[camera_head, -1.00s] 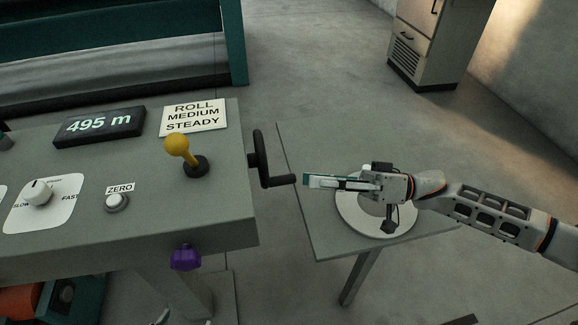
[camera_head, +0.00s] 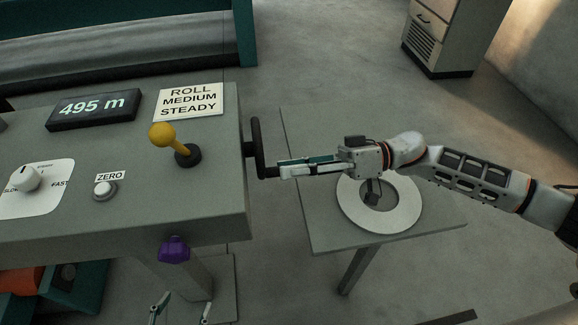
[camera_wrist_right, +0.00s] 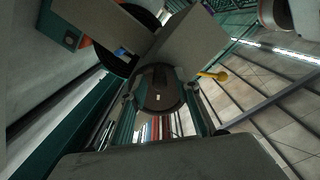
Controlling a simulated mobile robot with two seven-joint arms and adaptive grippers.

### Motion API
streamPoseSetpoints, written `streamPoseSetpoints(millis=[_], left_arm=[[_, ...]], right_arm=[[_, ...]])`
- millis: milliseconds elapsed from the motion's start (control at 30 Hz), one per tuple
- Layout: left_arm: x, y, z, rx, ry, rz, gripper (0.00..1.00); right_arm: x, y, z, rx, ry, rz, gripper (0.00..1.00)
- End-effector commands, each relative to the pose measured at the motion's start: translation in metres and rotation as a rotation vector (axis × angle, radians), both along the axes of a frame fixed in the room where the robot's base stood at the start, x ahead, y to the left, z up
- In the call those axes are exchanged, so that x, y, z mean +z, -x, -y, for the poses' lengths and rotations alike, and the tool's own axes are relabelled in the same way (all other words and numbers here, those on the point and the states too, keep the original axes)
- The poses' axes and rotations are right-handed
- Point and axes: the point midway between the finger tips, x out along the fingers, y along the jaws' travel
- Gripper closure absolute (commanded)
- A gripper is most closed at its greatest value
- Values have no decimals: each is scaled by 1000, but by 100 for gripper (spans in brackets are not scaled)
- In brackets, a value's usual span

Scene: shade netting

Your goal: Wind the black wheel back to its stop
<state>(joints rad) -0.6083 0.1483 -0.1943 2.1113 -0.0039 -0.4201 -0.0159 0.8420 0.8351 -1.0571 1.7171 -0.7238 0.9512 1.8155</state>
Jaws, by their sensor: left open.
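The black wheel (camera_head: 257,138) is on the right side of the grey console, seen nearly edge-on, with a short black handle (camera_head: 270,172) pointing right. My right gripper (camera_head: 280,170) reaches in from the right, its fingertips at the handle. In the right wrist view, a dark round part (camera_wrist_right: 160,90) sits between the fingers, which look apart; contact cannot be made out. My left gripper (camera_head: 182,311) shows only by its fingertips at the bottom edge, open and empty, below the console.
The console carries a display (camera_head: 94,108) reading 495 m, a yellow-knobbed lever (camera_head: 163,135), a white ZERO button (camera_head: 104,190) and a speed dial (camera_head: 25,178). A purple knob (camera_head: 174,249) is on its front. A side table (camera_head: 320,235) with a pale ring (camera_head: 405,210) stands under my right arm.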

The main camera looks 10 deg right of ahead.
Motion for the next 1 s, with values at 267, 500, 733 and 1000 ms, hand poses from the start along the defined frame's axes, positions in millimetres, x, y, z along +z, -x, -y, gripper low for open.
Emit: streamPoseSetpoints(millis=[267,500,733,1000], left_arm=[[1,-2,0,0,-1,4,36],[3,-7,0,1,0,13,36],[5,-10,0,1,0,19,36],[8,-10,-1,2,-1,20,36]], right_arm=[[0,0,-9,-1,0,0,69],[0,0,-9,-1,0,0,97],[0,0,-9,-1,0,2,100],[-2,-3,-9,-2,-1,78,100]])
